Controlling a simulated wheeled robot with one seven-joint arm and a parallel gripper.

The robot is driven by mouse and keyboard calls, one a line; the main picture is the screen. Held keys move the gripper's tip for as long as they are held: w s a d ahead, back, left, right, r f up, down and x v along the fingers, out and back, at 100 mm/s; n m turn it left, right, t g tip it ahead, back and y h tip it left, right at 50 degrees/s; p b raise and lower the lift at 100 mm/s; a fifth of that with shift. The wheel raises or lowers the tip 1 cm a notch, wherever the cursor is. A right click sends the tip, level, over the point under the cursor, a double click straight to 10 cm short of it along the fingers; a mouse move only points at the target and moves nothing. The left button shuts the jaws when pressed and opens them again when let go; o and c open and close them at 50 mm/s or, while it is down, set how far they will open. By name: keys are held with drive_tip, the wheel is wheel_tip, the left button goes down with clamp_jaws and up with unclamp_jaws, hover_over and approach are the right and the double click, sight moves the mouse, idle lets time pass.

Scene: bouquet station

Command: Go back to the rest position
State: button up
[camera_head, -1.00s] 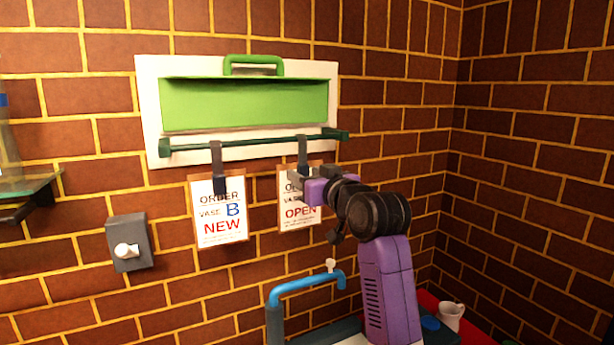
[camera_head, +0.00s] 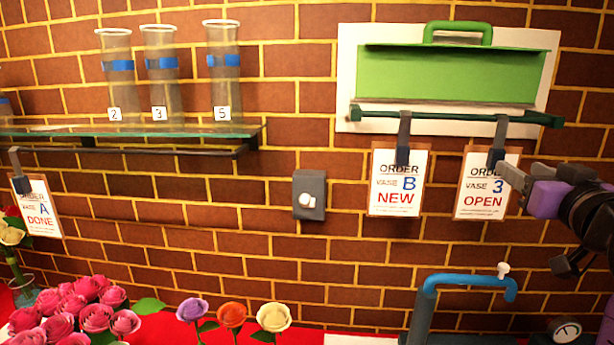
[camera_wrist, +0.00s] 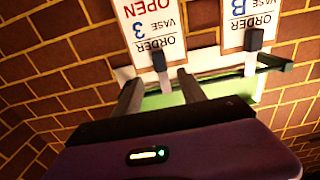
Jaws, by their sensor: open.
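My gripper (camera_head: 512,176) is at the right of the head view, in front of the upper right edge of the order card reading VASE 3 OPEN (camera_head: 484,190). In the wrist view my gripper (camera_wrist: 160,88) has its two fingers apart with nothing held between them. The VASE 3 card (camera_wrist: 150,25) and its dark clip (camera_wrist: 160,62) show just beyond the fingertips. The card hangs by this clip from the dark green rail (camera_head: 450,116). I cannot tell how far the fingers are from the clip.
A VASE B NEW card (camera_head: 397,198) hangs beside it. A green hatch (camera_head: 450,75) is above. A glass shelf (camera_head: 190,131) holds numbered vases at left. A VASE A DONE card (camera_head: 40,210), flowers (camera_head: 95,318), a grey switch box (camera_head: 309,195) and a blue tap (camera_head: 465,281) are around.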

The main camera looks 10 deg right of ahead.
wheel_tip(320, 180, up, 5)
drive_tip(key=s+t+h, duration=0.2)
drive_tip(key=s+a+f+y, duration=0.1)
drive_tip(key=s+a+f, duration=0.4)
drive_tip(key=f, duration=0.4)
drive_tip(key=s+a+f+t, duration=0.1)
drive_tip(key=s+a+f, duration=0.4)
drive_tip(key=f, duration=0.3)
drive_tip(key=s+a+f+y, duration=0.1)
drive_tip(key=s+a+f, duration=0.3)
drive_tip(key=f, duration=0.5)
drive_tip(key=s+a+f+n+g+y, duration=0.1)
drive_tip(key=s+a+f+g, duration=0.1)
drive_tip(key=s+f, duration=0.3)
drive_tip(key=s+a+f+n+g+y, duration=0.1)
drive_tip(key=s+a+f, duration=0.3)
drive_tip(key=s, duration=0.7)
drive_tip(key=s+a+f+n+g+y, duration=0.1)
drive_tip(key=s+a+f+g+y, duration=0.1)
drive_tip(key=s+a+f, duration=0.3)
drive_tip(key=s+y, duration=0.1)
drive_tip(key=s, duration=0.2)
drive_tip(key=shift+f+g, duration=0.3)
drive_tip(key=shift+f, duration=0.05)
